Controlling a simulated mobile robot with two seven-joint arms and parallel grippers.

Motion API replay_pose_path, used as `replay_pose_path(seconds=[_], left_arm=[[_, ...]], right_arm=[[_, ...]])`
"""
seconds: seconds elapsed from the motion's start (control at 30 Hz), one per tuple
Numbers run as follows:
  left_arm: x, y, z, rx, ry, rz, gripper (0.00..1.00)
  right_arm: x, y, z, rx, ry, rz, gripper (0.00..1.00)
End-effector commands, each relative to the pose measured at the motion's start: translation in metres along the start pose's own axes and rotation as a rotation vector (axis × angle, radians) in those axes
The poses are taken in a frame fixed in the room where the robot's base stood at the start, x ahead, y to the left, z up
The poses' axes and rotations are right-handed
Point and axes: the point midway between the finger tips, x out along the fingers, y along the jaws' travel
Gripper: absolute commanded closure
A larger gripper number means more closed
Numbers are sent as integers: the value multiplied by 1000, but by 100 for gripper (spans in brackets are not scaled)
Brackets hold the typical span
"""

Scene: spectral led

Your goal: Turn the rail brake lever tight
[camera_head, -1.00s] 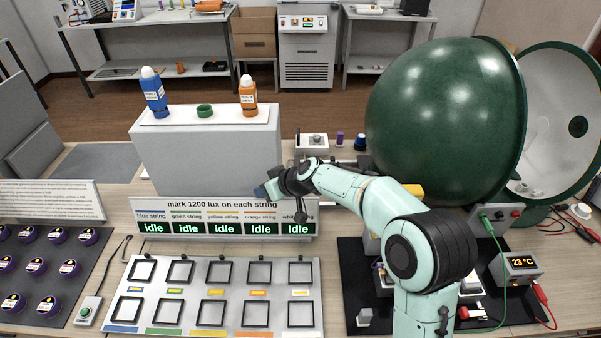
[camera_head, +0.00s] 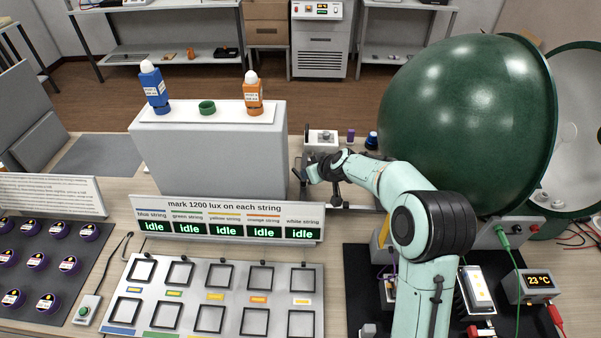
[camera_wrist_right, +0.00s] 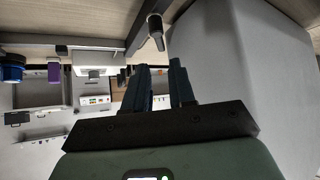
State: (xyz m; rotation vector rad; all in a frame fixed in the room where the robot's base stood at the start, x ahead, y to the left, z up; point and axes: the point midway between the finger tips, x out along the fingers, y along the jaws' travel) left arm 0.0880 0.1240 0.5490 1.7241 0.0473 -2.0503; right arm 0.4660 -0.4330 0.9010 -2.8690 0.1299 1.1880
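The rail brake lever appears to be the short dark handle (camera_wrist_right: 156,32) at the top of the right wrist view, on a dark rail beside the grey box. In the head view it seems to be the thin dark upright (camera_head: 306,133) right of the box. My right gripper (camera_head: 306,168) is beside the box's right side, close to the rail. In the right wrist view its two dark fingers (camera_wrist_right: 160,66) stand apart with a narrow empty gap; the handle is beyond their tips, apparently not touched. My left gripper is not in view.
The grey box (camera_head: 215,158) stands left of my gripper. The idle sign (camera_head: 228,221) stands in front. A large green sphere (camera_head: 465,120) crowds the right. A white device (camera_head: 321,138) sits behind the gripper, with small purple and blue items beside it.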

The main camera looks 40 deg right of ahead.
Motion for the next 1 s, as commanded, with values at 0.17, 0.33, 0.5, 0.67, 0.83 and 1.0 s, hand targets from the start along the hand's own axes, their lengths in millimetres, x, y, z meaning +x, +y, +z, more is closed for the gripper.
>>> replay_pose_path(seconds=[0.17,0.33,0.5,0.67,0.83,1.0], left_arm=[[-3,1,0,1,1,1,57],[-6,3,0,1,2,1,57],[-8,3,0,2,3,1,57],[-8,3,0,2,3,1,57],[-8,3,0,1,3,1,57],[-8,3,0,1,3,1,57]], right_arm=[[39,-1,0,0,-2,-2,76],[64,-1,0,0,-1,-1,76],[76,0,-1,0,1,0,76],[79,0,0,1,0,0,76],[78,0,0,0,0,-1,79],[78,0,0,0,0,-1,100]])
